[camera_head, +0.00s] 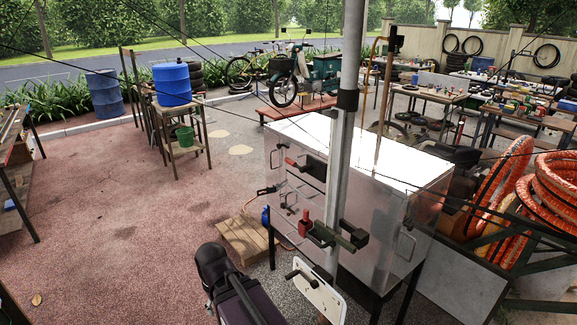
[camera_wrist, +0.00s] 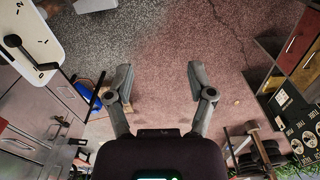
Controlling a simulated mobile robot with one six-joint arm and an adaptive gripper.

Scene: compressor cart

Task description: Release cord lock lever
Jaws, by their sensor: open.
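A black lever (camera_wrist: 28,50) sits on a white plate (camera_wrist: 42,22) with dark markings at the upper left of the wrist view. In the head view the white plate (camera_head: 325,300) is at the bottom centre, tilted, with a dark lever (camera_head: 300,275) on it. I cannot tell for certain that this is the cord lock lever. My gripper (camera_wrist: 160,72) is open and empty, with its fingers wide apart over the ground. It is apart from the lever, to its right in the wrist view. My fingers are not clearly visible in the head view.
A metal cabinet (camera_head: 383,215) with several handles stands behind the plate, and a grey pole rises before it. A wooden pallet (camera_head: 243,240) lies left of the cabinet. Orange hose coils (camera_head: 555,190) are at the right.

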